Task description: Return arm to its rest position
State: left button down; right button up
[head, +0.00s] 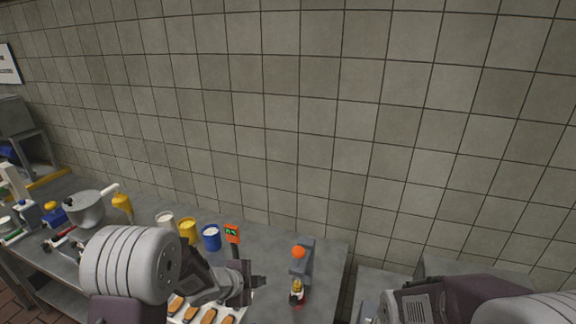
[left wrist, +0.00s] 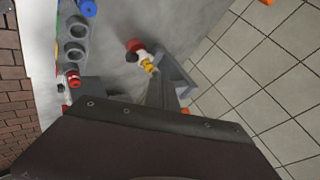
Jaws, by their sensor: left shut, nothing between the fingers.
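My left arm comes in from the lower left in the head view. Its left gripper (head: 252,284) is shut and empty, above the front of the steel counter (head: 325,262) and beside a tray (head: 243,308) holding several orange-brown pieces. In the left wrist view, the dark body of my wrist fills the lower part.
A grey stand with an orange top (head: 298,252) is right of the left gripper. White, yellow and blue cups (head: 211,238) and a red-orange device (head: 232,233) stand behind it. The tiled wall (head: 300,120) is behind.

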pick_arm(q)
jog(key=s+a+n+y+b, duration=0.4)
jog(key=s+a+n, duration=0.1)
jog(key=a+n, duration=0.3)
jog(key=s+f+n+g, duration=0.2)
jog(key=s+n, duration=0.3)
jog(key=s, duration=0.3)
jog(key=s+f+n+g, duration=0.2)
jog(key=s+n+g, duration=0.2)
jog(key=s, duration=0.5)
jog(key=shift+a+f+n+y+p, duration=0.4)
jog(key=shift+a+n, duration=0.05)
jog(key=shift+n, duration=0.65)
pick_arm(e)
notch_tip(320, 180, down, 5)
jog(key=shift+d+f, duration=0.1)
jog(key=shift+f, duration=0.1)
